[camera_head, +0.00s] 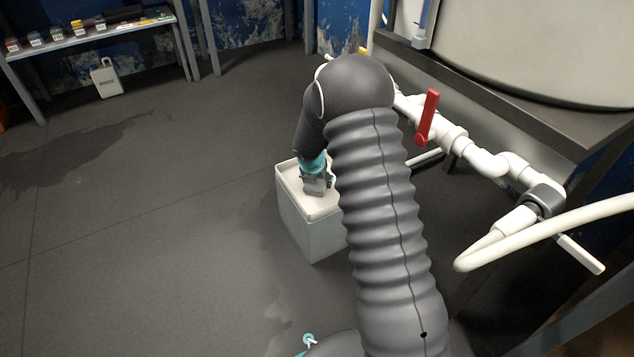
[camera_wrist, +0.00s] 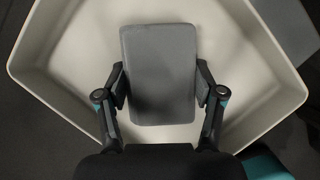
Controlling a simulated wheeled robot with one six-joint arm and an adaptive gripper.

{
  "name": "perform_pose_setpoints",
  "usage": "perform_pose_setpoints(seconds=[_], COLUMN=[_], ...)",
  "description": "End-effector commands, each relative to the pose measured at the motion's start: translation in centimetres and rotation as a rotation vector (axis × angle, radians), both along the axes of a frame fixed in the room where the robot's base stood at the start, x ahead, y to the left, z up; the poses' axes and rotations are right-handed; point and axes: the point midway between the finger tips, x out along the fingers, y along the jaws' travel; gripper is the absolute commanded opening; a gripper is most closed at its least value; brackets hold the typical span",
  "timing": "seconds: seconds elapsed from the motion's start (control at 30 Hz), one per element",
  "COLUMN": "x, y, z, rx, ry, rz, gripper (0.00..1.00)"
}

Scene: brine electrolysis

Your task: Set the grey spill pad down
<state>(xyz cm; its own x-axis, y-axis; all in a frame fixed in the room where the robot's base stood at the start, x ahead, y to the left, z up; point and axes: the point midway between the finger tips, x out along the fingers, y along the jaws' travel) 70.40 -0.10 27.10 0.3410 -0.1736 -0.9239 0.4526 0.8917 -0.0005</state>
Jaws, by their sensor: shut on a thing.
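The grey spill pad (camera_wrist: 158,75) is a rounded rectangular block in the wrist view. My gripper (camera_wrist: 160,88) is shut on its two long sides, one finger at each side. The pad is over a white tray-like top with a raised rim (camera_wrist: 262,32). I cannot tell whether the pad touches the tray floor. In the head view my gripper (camera_head: 318,184) points down at the white-topped box (camera_head: 310,238), and my arm covers the box's right part. The pad shows only poorly there, below the gripper.
A pipe with a red valve handle (camera_head: 428,117) and a white hose (camera_head: 540,232) lie to the right, beside a large tank (camera_head: 540,45). A shelf (camera_head: 95,35) with small bottles and a white jug (camera_head: 106,78) are at the back left. The floor at left is clear.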

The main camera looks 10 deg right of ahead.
Motion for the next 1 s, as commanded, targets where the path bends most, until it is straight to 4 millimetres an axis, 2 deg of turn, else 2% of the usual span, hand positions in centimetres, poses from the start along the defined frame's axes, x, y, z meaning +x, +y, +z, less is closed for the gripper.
perform_pose_setpoints(seconds=[0.3,0.33,0.4,0.77,0.87,1.0], x=[0.0,0.0,0.0,0.0,-0.1,-0.8], y=[0.0,0.0,0.0,0.0,0.1,0.5], z=[-0.2,-0.2,-0.1,0.0,0.7,2.8], rx=[0.001,0.000,0.000,0.000,0.000,0.000], ry=[0.000,-0.001,-0.001,-0.001,-0.001,-0.003], rz=[0.000,0.000,0.000,0.000,0.000,0.002], gripper=[0.35,0.75,0.93,0.93,0.93,0.93])
